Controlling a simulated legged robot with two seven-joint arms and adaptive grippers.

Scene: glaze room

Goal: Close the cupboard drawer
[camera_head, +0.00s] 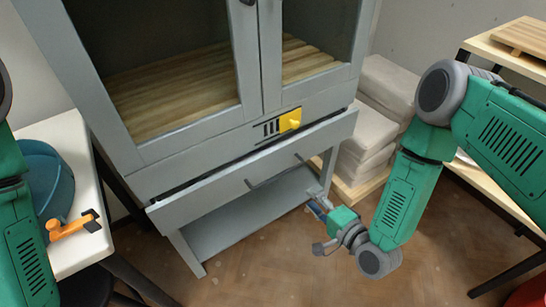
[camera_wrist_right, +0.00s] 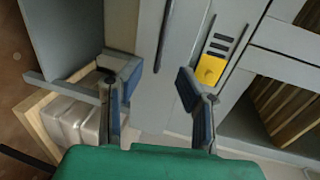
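The grey-blue cupboard (camera_head: 215,145) stands in the middle of the head view. Its drawer (camera_head: 215,200) is below the glass doors and stands slightly out, with a dark gap along its top. The drawer front has two bar handles (camera_head: 265,180). My right gripper (camera_head: 318,207) is low in front of the drawer's right part, apart from the handles in the head view. In the right wrist view my right gripper (camera_wrist_right: 158,88) has its blue-padded fingers apart with nothing between them. The drawer front (camera_wrist_right: 138,30) shows beyond them. My left gripper is out of view.
A yellow latch-like piece (camera_head: 290,121) sits above the drawer. A lower shelf (camera_head: 250,210) lies under it. Pale stacked bags (camera_head: 370,140) stand at the right. A white table (camera_head: 75,255) at left holds a blue bowl (camera_head: 45,180) and an orange tool (camera_head: 70,226).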

